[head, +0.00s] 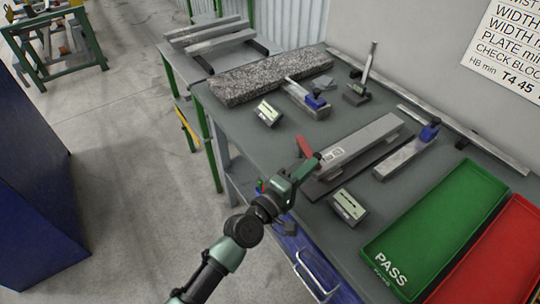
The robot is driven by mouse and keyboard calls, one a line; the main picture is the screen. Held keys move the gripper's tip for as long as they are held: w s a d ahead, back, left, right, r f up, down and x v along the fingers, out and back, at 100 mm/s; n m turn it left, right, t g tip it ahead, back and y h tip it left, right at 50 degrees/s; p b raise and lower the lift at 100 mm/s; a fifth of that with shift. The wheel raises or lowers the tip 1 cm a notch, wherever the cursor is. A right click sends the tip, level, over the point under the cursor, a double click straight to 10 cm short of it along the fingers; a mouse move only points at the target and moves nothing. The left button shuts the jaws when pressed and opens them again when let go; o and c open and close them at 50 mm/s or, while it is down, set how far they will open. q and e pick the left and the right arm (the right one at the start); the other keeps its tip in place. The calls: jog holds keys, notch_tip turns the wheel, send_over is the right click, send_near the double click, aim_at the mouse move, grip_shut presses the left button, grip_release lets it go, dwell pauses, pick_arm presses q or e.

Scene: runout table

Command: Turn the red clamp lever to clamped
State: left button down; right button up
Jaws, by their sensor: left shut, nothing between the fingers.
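The red clamp lever (304,146) stands at the left end of the long grey metal block (372,139) on the table. It leans up and to the left. My left gripper (311,166) is shut and empty, just below and in front of the lever at the table's front edge. The gripper hides the lever's lower part. I cannot tell whether they touch. My right gripper is not in view.
A digital readout (348,207) stands to the right of my gripper, and another (268,113) behind it. A green PASS tray (440,213) and a red tray (507,250) lie at the right. A speckled stone slab (270,77) lies at the back.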

pick_arm(q)
jog(key=shift+d, duration=0.7)
jog(key=shift+w+d, duration=0.15)
jog(key=shift+d, duration=0.6)
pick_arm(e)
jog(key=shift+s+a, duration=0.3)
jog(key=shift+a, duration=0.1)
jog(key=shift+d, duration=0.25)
